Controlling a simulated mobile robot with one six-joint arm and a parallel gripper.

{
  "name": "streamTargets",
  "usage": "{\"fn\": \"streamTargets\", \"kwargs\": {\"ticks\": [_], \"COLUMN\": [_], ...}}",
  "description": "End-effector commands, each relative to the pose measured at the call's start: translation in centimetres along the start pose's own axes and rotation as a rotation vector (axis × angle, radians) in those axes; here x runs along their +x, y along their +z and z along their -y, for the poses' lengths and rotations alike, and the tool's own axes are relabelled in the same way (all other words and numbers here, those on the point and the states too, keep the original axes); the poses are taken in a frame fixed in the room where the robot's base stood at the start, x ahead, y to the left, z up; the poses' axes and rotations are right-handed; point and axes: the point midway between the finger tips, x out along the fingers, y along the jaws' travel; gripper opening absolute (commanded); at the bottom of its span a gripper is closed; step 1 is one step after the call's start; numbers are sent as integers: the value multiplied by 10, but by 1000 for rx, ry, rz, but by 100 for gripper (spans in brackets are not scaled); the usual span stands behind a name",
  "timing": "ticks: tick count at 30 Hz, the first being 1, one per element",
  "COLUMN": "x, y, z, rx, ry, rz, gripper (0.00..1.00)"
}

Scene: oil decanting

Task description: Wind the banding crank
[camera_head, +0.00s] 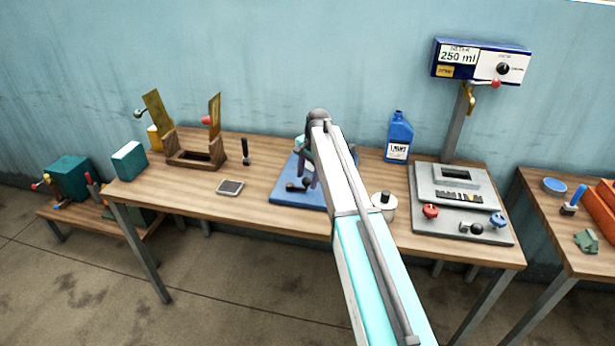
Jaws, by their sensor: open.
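My arm reaches in from the bottom right and bends down over a blue base plate (283,192) in the middle of the bench. My gripper (309,180) hangs at the arm's far end, open, small and partly covered by my own arm. A dark crank-like handle with a knob (296,187) sits low on the blue base, close to the gripper. I cannot tell whether they touch. I cannot tell for sure that this is the banding crank.
A wooden stand (194,160) with upright brass-coloured plates, a dark flat pad (230,187) and a black-handled tool (245,152) lie left. A blue oil bottle (397,138), a white round container (384,202) and a grey control panel (456,216) stand right. The bench's front left is clear.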

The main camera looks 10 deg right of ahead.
Motion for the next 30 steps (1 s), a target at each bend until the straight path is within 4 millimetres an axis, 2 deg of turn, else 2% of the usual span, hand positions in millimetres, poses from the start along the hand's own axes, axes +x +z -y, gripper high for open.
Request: {"fn": "streamTargets", "kwargs": {"ticks": [12,21,30], "x": [5,5,5], "y": [0,-1,1], "z": [0,-1,1], "rx": [1,1,-11], "ry": [0,0,0], "rz": [0,0,2], "gripper": [49,0,0]}}
